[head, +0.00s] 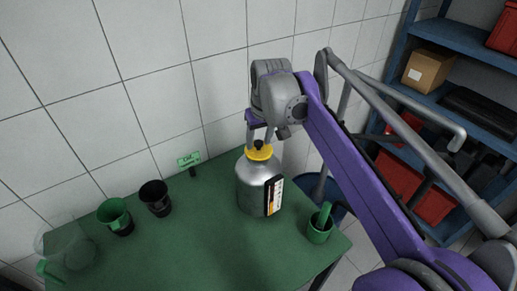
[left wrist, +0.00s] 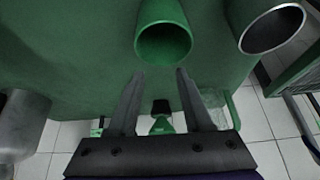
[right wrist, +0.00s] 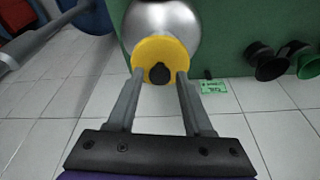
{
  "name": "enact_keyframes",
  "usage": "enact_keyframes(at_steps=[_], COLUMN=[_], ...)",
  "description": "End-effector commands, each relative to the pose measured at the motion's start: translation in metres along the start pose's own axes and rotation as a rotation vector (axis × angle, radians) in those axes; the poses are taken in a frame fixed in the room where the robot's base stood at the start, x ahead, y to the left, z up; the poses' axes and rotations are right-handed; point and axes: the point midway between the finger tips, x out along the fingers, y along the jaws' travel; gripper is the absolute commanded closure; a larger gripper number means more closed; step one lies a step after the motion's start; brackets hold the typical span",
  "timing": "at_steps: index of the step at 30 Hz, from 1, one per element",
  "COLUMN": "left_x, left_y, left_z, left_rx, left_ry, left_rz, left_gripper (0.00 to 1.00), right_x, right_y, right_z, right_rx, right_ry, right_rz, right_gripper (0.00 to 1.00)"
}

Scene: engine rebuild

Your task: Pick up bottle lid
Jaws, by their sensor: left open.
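The silver bottle (head: 257,188) stands upright on the green table. Its yellow lid (head: 262,155) has a black knob on top. The lid also shows in the right wrist view (right wrist: 152,51), on the bottle (right wrist: 160,18). My right gripper (head: 260,135) is above the bottle with its fingers pointing down at the lid. In the right wrist view its open fingers (right wrist: 159,75) reach the two sides of the lid, with the black knob (right wrist: 159,73) between them; contact cannot be told. My left gripper (left wrist: 160,73) is open and empty, near a green cylinder (left wrist: 163,42).
On the green table (head: 180,235) are a green cup (head: 115,214), a black cup (head: 155,197), a green container with a handle (head: 319,229) and a clear jug (head: 70,245). A small green sign (head: 188,160) stands near the wall. Blue shelves (head: 455,40) are at right.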

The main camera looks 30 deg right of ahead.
Motion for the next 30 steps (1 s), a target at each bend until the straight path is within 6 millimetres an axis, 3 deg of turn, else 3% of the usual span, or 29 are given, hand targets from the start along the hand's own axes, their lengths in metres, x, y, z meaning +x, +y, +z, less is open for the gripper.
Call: enact_keyframes(at_steps=[1,8,20,30], left_x=[0.0,0.0,0.0,-0.006], left_y=[0.0,0.0,0.0,0.0], left_z=[0.0,0.0,-0.001,-0.008], left_rx=[0.0,0.0,0.0,0.0], left_ry=[0.0,0.0,0.001,0.008], left_rz=[0.0,0.0,0.0,0.0], left_gripper=[0.5,0.5,0.5,0.5], right_x=[0.0,0.0,-0.005,-0.067], right_y=[0.0,0.0,0.0,0.0], right_z=[0.0,0.0,-0.002,-0.019], right_rx=[0.0,0.0,0.0,0.001], right_ry=[0.0,0.0,0.0,0.001], right_rz=[0.0,0.0,0.0,0.0], right_gripper=[0.6,1.0,1.0,1.0])
